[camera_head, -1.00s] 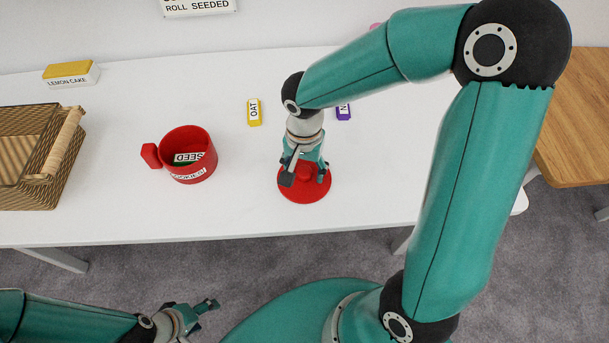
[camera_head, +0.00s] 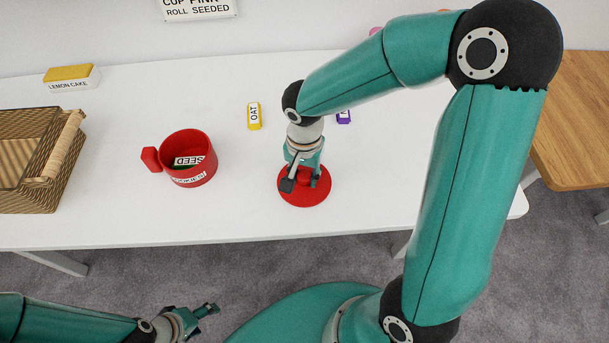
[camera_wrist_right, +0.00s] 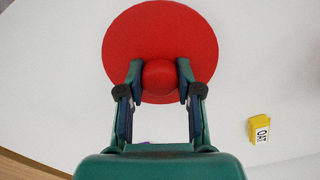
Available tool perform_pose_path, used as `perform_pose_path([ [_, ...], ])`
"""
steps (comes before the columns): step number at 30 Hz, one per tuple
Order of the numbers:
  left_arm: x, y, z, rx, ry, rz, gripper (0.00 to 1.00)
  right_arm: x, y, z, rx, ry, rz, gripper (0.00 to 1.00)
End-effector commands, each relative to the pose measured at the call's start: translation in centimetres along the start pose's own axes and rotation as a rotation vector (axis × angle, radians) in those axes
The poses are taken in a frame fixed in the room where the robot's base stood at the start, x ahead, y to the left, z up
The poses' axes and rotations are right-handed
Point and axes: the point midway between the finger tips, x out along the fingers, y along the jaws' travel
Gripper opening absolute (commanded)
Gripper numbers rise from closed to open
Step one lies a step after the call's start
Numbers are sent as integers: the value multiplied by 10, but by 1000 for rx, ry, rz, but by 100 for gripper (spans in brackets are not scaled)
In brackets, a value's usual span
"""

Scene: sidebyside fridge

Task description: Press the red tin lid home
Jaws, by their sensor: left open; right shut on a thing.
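The red tin lid (camera_head: 312,194) is a flat round disc with a knob, at or just above the white table near its front edge. My right gripper (camera_head: 301,180) is shut on the lid's knob; the right wrist view shows both fingers against the knob of the lid (camera_wrist_right: 160,30). The red tin (camera_head: 188,160) with a side handle stands uncovered to the left of the lid. A block labelled SEED (camera_head: 188,161) lies inside it. My left gripper (camera_head: 207,310) is open and empty, low in front of the table.
A yellow OAT block (camera_head: 254,116) and a purple block (camera_head: 344,116) lie behind the lid. A wicker basket (camera_head: 60,165) stands at the left, with a yellow and white LEMON CAKE box (camera_head: 72,76) behind it. The table between tin and lid is clear.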

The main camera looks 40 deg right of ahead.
Motion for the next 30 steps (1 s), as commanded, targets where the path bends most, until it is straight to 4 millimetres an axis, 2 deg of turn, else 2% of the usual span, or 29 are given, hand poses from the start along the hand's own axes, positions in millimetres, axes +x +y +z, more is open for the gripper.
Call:
perform_pose_path([
  [5, -1, 0, 0, 0, 0, 0, 66, -9, -1, -1, 0, 3, -3, 0],
  [11, -3, 1, 0, 0, 0, 0, 66, -36, -2, -1, 0, 4, -6, 0],
  [14, -5, 2, 0, 0, 0, 0, 66, -58, -2, -1, 1, 5, -7, 0],
  [24, -12, 4, 0, 0, 0, 0, 66, -151, -2, 0, -2, 3, -6, 0],
  [30, -14, 5, 0, 0, 0, 0, 66, -186, -2, 0, -2, 1, -4, 0],
])
